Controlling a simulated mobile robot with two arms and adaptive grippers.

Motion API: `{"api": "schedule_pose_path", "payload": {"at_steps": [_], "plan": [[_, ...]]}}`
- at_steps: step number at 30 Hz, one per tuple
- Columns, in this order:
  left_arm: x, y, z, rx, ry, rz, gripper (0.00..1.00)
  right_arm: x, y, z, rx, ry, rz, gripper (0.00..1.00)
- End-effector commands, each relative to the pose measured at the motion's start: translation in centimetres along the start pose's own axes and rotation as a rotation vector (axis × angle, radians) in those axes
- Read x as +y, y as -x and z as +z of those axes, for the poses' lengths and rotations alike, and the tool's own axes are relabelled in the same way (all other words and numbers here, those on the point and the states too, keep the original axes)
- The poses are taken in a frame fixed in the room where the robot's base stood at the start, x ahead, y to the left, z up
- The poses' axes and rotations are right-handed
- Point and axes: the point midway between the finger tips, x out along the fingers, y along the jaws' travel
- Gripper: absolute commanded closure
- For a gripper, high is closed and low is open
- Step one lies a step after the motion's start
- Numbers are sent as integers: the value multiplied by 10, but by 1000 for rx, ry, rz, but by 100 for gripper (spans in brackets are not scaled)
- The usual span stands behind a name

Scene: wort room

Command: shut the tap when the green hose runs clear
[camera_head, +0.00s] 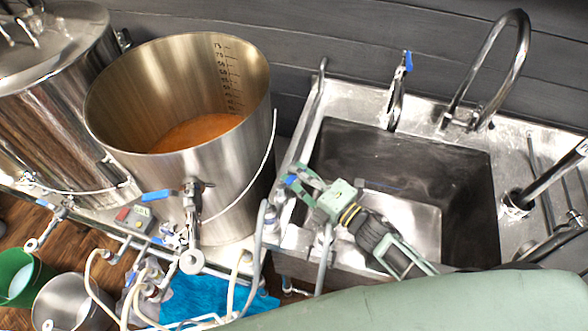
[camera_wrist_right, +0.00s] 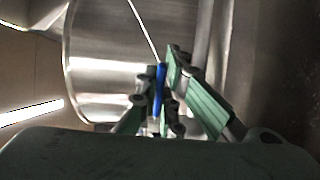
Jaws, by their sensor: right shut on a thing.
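My right gripper (camera_head: 300,188) is at the left edge of the sink, with its fingers closed around a blue tap handle (camera_head: 291,180). In the right wrist view the narrow blue handle (camera_wrist_right: 160,82) sits between the green fingers (camera_wrist_right: 165,95). Most of this tap's body is hidden by the gripper and by pipes around it. I cannot pick out a green hose. A grey hose (camera_head: 258,245) hangs just left of the gripper, and no liquid flow can be made out. My left gripper is not in view.
A steel kettle (camera_head: 240,185) with amber liquid stands left of the sink (camera_head: 475,185); its tap has a blue lever (camera_head: 159,195). A curved faucet (camera_head: 520,50) and a blue-tipped tap (camera_head: 408,62) stand behind the sink. Buckets, including a green one (camera_head: 38,272), are at lower left.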

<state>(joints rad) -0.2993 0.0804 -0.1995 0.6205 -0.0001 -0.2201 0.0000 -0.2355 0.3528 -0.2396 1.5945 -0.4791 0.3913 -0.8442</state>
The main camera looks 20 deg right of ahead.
Motion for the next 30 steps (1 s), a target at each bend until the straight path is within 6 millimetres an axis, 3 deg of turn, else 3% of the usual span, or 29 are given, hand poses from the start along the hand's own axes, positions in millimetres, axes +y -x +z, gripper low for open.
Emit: {"api": "schedule_pose_path", "payload": {"at_steps": [10, 11, 17, 26, 30], "plan": [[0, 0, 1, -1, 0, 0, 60, 0, 1, -1, -8, -1, -1, 100], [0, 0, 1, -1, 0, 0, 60, 0, 1, -1, -8, -1, -1, 91], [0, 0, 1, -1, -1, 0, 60, 0, 1, 0, -8, -1, -1, 74], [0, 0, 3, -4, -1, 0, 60, 0, 1, 0, -9, 0, 0, 74], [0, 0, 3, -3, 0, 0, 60, 10, 1, 0, -7, 2, 1, 74]]}}
